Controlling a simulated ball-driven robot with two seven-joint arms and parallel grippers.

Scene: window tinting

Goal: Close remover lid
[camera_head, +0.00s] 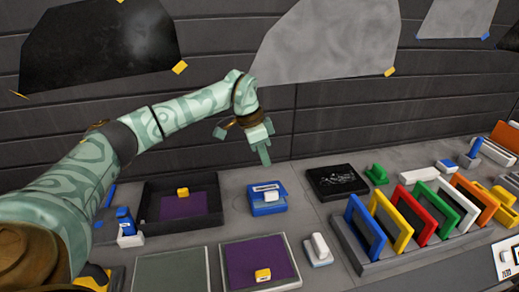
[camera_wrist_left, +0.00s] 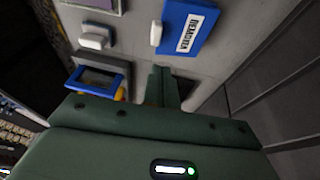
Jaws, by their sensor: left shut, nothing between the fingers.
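The remover box (camera_head: 267,209) is a small blue container with a white label, standing on the grey bench near the middle of the head view. In the left wrist view, the blue remover box (camera_wrist_left: 187,22) shows the word REMOVER on its face and a white tab at its edge. I cannot tell for certain how far its lid is open. My left gripper (camera_head: 265,157) is shut and empty, pointing down above and behind the box, apart from it. Its closed fingers (camera_wrist_left: 164,78) show in the left wrist view. My right gripper is not in view.
A dark tray (camera_head: 150,220) holding a purple pad stands left of the box, and a black panel (camera_head: 337,182) lies right. Coloured frames (camera_head: 419,217) stand in a rack further right. A white-handled tool (camera_head: 318,247) lies in front. Film sheets hang on the wall behind.

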